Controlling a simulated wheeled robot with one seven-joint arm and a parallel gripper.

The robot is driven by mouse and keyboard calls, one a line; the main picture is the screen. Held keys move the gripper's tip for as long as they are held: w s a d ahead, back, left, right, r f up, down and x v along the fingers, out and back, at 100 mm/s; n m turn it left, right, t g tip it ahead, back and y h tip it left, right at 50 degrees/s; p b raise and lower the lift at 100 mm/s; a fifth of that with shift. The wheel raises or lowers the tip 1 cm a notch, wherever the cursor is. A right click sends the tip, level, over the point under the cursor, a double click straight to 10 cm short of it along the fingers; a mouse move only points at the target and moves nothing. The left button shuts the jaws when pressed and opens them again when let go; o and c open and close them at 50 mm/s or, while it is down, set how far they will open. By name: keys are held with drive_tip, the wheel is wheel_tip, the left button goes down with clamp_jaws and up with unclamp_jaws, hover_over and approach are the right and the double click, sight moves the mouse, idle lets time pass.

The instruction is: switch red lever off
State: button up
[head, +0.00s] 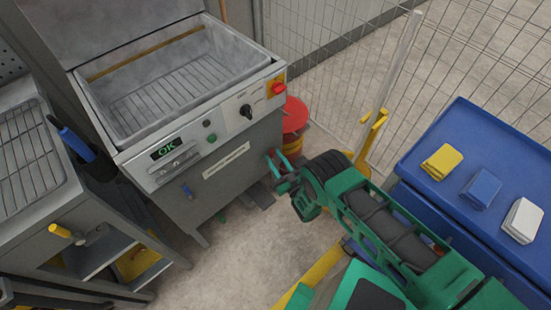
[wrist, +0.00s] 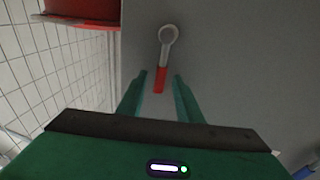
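The red lever (wrist: 160,80) is on the grey side of the machine. In the wrist view its grey round pivot is at the top and its red handle hangs down, tilted slightly left. My gripper (wrist: 160,76) is open, with one fingertip on each side of the handle's lower end. There are gaps on both sides, and I cannot tell how deep the handle lies between the fingers. In the head view my gripper (head: 280,172) is at the machine's right front corner, where a bit of red lever (head: 273,154) shows and the rest is hidden.
A red bucket (head: 295,116) stands behind my gripper. A blue cart (head: 440,130) with cloths is at right, before a wire fence.

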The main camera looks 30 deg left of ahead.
drive_tip(key=v, duration=1)
drive_tip(key=shift+s+d, duration=0.15)
drive_tip(key=shift+d, duration=0.25)
